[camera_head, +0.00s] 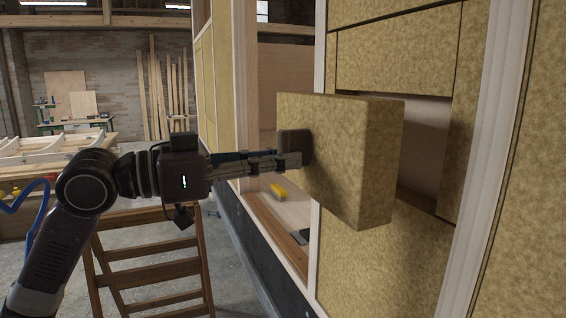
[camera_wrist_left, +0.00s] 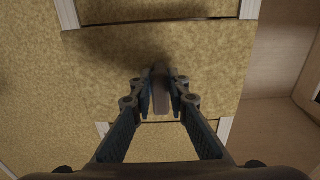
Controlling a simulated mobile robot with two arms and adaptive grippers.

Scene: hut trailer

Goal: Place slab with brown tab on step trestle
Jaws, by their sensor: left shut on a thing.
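The thick tan insulation slab (camera_head: 352,165) is upright in front of the wall, its near face turned to my left gripper (camera_head: 297,158). My left gripper is shut on the slab's tab, a dark brownish piece (camera_wrist_left: 161,92) between the fingers in the wrist view. The slab (camera_wrist_left: 215,70) fills the middle of that view. An open recess (camera_head: 425,145) in the wall shows behind the slab; the slab hides part of it. The wooden step trestle (camera_head: 150,272) stands at lower left, below my left arm, its top largely hidden. My right gripper is out of view.
The wall holds other tan slabs (camera_head: 395,50) between pale wooden studs (camera_head: 490,150). A window-like opening has a wooden sill with a yellow object (camera_head: 278,191). A workbench (camera_head: 55,150) and leaning planks stand at the back left. Grey floor shows around the trestle.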

